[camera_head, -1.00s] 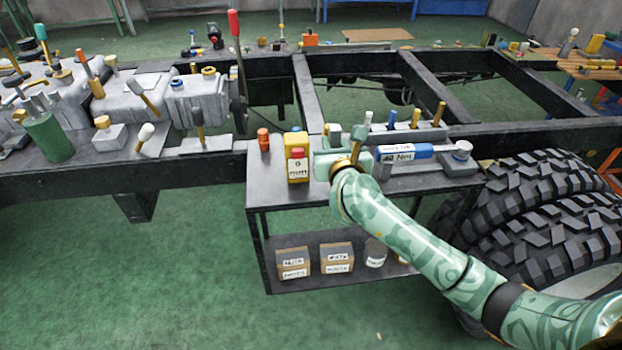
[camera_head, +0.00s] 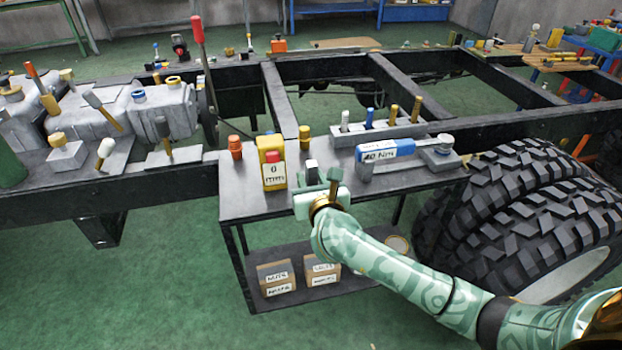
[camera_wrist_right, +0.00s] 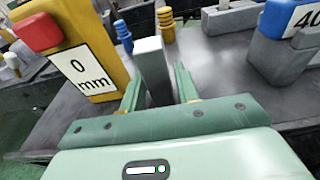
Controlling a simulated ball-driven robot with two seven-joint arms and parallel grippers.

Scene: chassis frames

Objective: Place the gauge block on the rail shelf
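A grey upright block (camera_wrist_right: 153,68), which looks like the gauge block, stands on the dark worktop in the right wrist view. It also shows in the head view (camera_head: 311,170). My right gripper (camera_wrist_right: 157,85) is open, with one finger on each side of the block and small gaps visible. In the head view my right gripper (camera_head: 318,183) is over the front edge of the worktop. The worktop (camera_head: 240,200) is the upper level of a dark two-level shelf unit beside the chassis rail. I cannot tell which surface is the rail shelf. My left gripper is out of view.
A yellow "0 mm" device (camera_head: 271,165) with a red button stands just left of the gripper. A blue "40 Nm" tool (camera_head: 385,151) lies to the right. Boxes (camera_head: 277,276) sit on the lower level. Large tires (camera_head: 520,220) stand at the right.

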